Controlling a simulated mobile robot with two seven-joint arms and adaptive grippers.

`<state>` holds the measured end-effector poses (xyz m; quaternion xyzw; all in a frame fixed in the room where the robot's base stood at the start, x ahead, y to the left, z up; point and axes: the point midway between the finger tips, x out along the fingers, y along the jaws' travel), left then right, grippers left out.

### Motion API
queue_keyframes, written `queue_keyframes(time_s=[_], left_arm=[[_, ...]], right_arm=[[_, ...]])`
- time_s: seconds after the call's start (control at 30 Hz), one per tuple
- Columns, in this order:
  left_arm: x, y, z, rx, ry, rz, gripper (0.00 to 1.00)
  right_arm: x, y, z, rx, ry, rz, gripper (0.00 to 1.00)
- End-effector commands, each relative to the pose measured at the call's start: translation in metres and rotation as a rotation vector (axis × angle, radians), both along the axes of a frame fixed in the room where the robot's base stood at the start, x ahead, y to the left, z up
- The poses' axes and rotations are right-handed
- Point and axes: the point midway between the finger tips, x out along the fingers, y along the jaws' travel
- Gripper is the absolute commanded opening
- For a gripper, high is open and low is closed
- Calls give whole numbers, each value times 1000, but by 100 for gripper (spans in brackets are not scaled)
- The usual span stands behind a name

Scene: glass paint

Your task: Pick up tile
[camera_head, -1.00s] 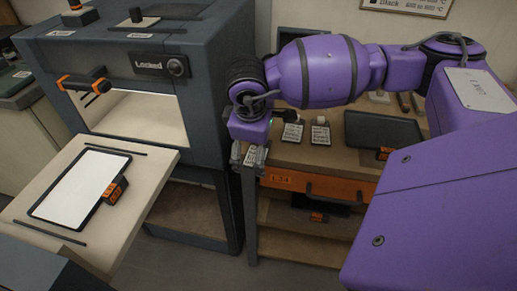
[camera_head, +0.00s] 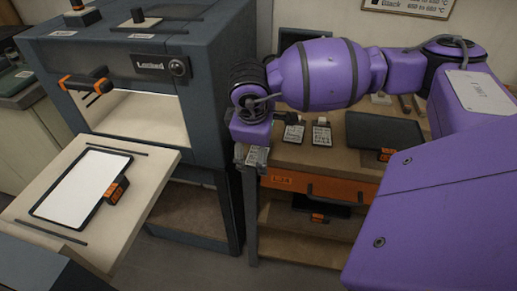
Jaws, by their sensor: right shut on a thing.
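My right arm comes in from the right and bends down at the left end of the wooden table. My right gripper (camera_head: 247,153) is below the purple wrist, small and mostly hidden, and is shut on a small grey labelled tile (camera_head: 258,156) at the table's left edge. I cannot tell whether this tile touches the tabletop. Two similar labelled tiles (camera_head: 293,133) (camera_head: 321,133) lie flat on the table to the right of it. My left gripper is not in view.
A dark kiln-like cabinet (camera_head: 215,110) with an open front stands left of the table (camera_head: 338,157). Its pale lowered door (camera_head: 150,165) bears a white black-framed panel (camera_head: 77,188) with an orange-marked handle. A dark tray (camera_head: 380,130) lies on the table; another dark item (camera_head: 320,206) is below.

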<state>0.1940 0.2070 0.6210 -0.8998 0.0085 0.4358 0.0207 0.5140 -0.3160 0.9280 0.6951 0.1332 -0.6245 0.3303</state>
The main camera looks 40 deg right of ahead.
Motion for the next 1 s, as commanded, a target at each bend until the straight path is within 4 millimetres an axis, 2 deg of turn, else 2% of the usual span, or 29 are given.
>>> queue_keyframes(time_s=[0.17,0.27,0.37,0.53,0.8,1.0], left_arm=[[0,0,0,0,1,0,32],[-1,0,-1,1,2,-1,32],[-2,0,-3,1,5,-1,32],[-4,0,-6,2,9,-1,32],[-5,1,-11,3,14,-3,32],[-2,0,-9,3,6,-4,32]], right_arm=[[1,0,15,0,-3,0,49],[2,0,32,-1,-5,0,49],[-9,14,50,1,-5,7,49],[-30,41,90,2,-7,7,49],[-69,89,117,3,-4,9,49],[-84,106,128,1,-3,5,49]])
